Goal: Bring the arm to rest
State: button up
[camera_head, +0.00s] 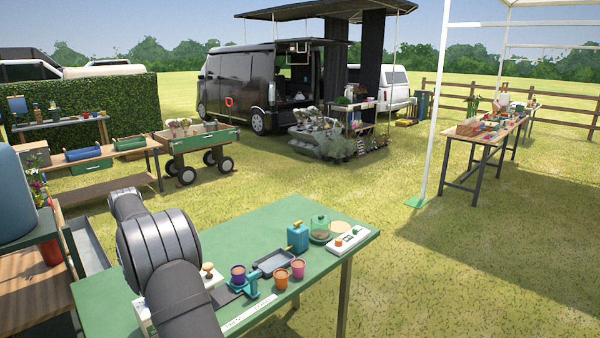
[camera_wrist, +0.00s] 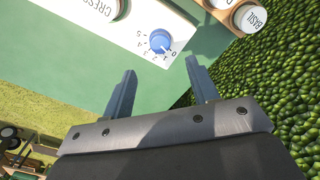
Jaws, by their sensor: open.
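My arm (camera_head: 165,245) rises dark grey in the foreground of the head view, over the left part of the green table (camera_head: 230,241). My gripper (camera_wrist: 161,80) shows in the wrist view with its two blue-grey fingers wide apart and nothing between them. My gripper cannot be made out in the head view. Ahead of the fingers, in the wrist view, is a white panel with a blue dial (camera_wrist: 160,43) and numbers around it. I cannot tell whether the fingers touch anything, but they look apart from the dial.
A jar marked BASIL (camera_wrist: 250,19) is at the wrist view's top right. Open grass (camera_head: 450,280) lies right of the table.

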notch_tip(320, 180, down, 9)
jog(key=shift+r, duration=0.2)
jog(key=shift+r, duration=0.1)
